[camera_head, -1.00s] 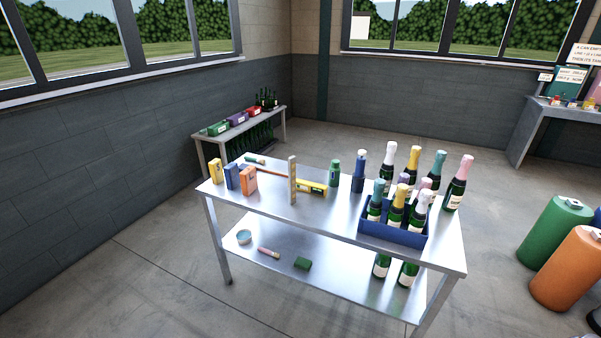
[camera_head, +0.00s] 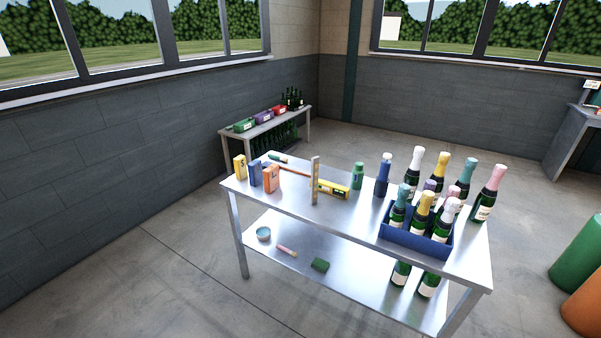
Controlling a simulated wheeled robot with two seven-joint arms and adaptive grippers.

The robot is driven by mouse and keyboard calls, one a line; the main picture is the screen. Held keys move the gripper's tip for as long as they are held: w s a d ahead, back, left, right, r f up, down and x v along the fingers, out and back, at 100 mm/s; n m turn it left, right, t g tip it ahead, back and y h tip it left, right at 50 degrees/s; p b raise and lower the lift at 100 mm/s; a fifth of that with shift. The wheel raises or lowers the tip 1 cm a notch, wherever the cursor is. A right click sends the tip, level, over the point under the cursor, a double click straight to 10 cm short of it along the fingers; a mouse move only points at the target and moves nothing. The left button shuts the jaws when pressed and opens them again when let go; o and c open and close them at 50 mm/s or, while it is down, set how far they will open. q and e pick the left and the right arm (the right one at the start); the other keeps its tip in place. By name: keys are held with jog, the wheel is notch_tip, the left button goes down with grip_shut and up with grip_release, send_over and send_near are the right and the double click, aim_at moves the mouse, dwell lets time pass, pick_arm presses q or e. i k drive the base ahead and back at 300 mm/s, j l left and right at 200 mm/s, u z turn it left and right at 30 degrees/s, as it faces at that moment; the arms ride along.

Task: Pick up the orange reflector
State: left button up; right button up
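A small orange upright block (camera_head: 271,179) stands near the left end of the steel table (camera_head: 340,212). I cannot tell from its shape whether it is the orange reflector. A blue block (camera_head: 255,173) stands close to its left, with a yellow block (camera_head: 240,167) further left. Neither of my grippers is in view, and nothing is seen touching the orange block.
A wooden upright (camera_head: 315,181), a yellow level (camera_head: 334,189), a green bottle (camera_head: 358,176) and a blue bottle (camera_head: 382,175) stand mid-table. A blue crate (camera_head: 415,241) holds several foil-topped bottles. Green (camera_head: 577,254) and orange (camera_head: 584,305) drums stand right. Floor in front is clear.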

aim_at(290, 168)
jog(key=i+j+z, duration=0.25)
jog(key=j+z, duration=0.2)
jog(key=j, duration=0.35)
jog(key=i+j+z, duration=0.1)
jog(key=j+z, duration=0.35)
jog(key=j, duration=0.35)
jog(key=j+z, duration=0.5)
jog(key=j, duration=0.35)
jog(key=k+j+z, duration=0.2)
jog(key=j+z, duration=0.25)
jog(key=j, duration=0.35)
